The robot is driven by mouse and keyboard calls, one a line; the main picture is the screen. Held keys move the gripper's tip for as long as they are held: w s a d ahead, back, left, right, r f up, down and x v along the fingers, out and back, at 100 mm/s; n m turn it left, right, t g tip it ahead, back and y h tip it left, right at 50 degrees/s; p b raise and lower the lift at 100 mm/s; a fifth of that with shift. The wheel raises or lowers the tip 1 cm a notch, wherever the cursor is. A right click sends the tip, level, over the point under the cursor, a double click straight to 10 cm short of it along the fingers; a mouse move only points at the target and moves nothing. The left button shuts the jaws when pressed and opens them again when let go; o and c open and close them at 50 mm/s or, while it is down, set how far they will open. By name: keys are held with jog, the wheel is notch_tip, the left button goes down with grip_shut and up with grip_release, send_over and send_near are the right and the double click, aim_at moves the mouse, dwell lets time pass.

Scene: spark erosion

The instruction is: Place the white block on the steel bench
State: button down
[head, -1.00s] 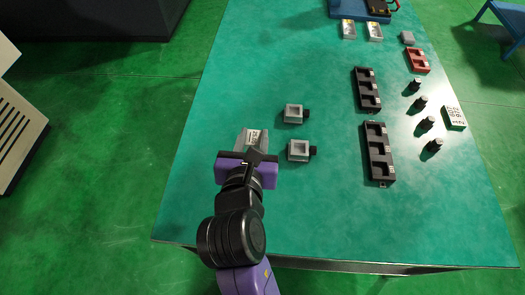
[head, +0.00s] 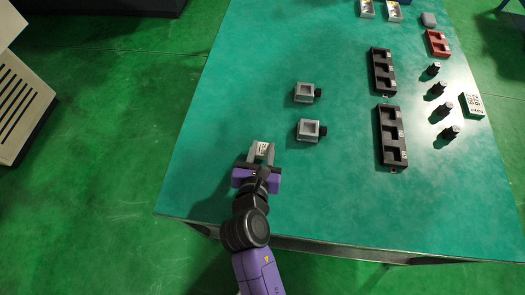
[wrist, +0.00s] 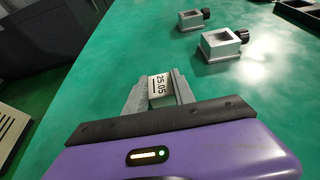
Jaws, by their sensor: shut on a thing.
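The white block (head: 262,149) has a light face with dark print, and in the wrist view (wrist: 160,88) the print reads 25.05. My gripper (head: 261,152) is shut on it, with one grey finger on each side; the fingers (wrist: 159,92) hide its sides. The gripper and block are over the near left part of the green-topped bench (head: 330,200). I cannot tell whether the block touches the top or is held just above it.
Two grey square fixtures with black knobs (head: 304,92) (head: 308,130) stand right of and beyond my gripper. Two black slotted trays (head: 382,72) (head: 391,138), several black cylinders (head: 449,133) and a red tray (head: 438,43) are farther right. The bench's front middle is clear.

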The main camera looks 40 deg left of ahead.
jog(key=shift+f, duration=0.6)
jog(key=shift+f, duration=0.1)
jog(key=c, duration=1.1)
grip_release()
jog(key=shift+o, duration=0.2)
jog(key=v, duration=1.2)
jog(key=shift+p, duration=0.3)
